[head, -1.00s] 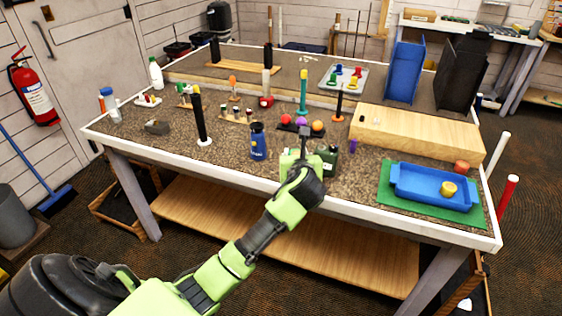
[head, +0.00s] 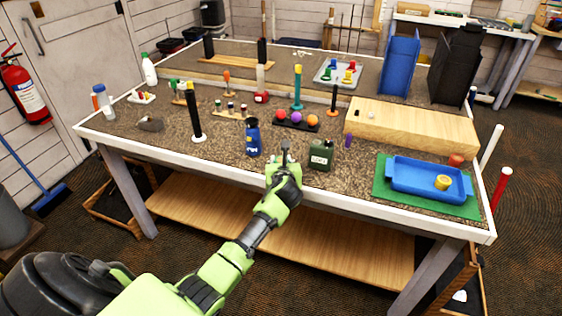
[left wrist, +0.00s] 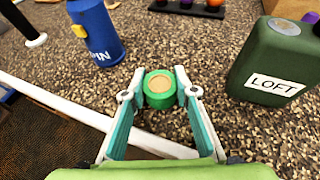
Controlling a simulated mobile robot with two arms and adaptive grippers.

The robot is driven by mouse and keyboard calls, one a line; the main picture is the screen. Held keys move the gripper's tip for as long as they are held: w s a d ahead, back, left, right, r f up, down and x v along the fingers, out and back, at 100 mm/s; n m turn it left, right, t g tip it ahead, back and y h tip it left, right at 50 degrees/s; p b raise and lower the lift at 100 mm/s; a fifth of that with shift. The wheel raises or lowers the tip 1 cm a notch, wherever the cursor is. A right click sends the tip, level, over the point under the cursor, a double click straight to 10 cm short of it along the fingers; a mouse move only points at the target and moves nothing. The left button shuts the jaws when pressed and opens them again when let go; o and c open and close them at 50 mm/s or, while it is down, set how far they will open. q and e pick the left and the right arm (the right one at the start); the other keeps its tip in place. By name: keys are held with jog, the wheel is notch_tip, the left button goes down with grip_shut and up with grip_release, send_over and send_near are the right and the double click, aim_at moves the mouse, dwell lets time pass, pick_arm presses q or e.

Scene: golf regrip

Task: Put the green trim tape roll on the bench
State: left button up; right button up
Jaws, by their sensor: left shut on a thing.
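The green trim tape roll (left wrist: 160,90), a short green ring with a tan centre, sits between the fingertips of my left gripper (left wrist: 160,88) in the left wrist view. The fingers are shut on its sides. In the head view my left gripper (head: 285,158) is over the front edge area of the bench (head: 222,165), between a blue bottle and a dark green can; the roll is hard to make out there. The speckled bench top shows around the roll. I cannot tell whether the roll touches it. My right gripper is not in view.
The blue bottle (head: 253,138) stands to the left of the gripper and the dark green LOFT can (head: 321,155) close to its right. A rack of coloured balls (head: 296,121) lies behind. A blue tray (head: 420,177) on a green mat is at right. The white bench edge (head: 345,210) runs in front.

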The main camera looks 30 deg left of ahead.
pick_arm(q)
jog(key=shift+f, duration=0.15)
jog(key=o, duration=0.9)
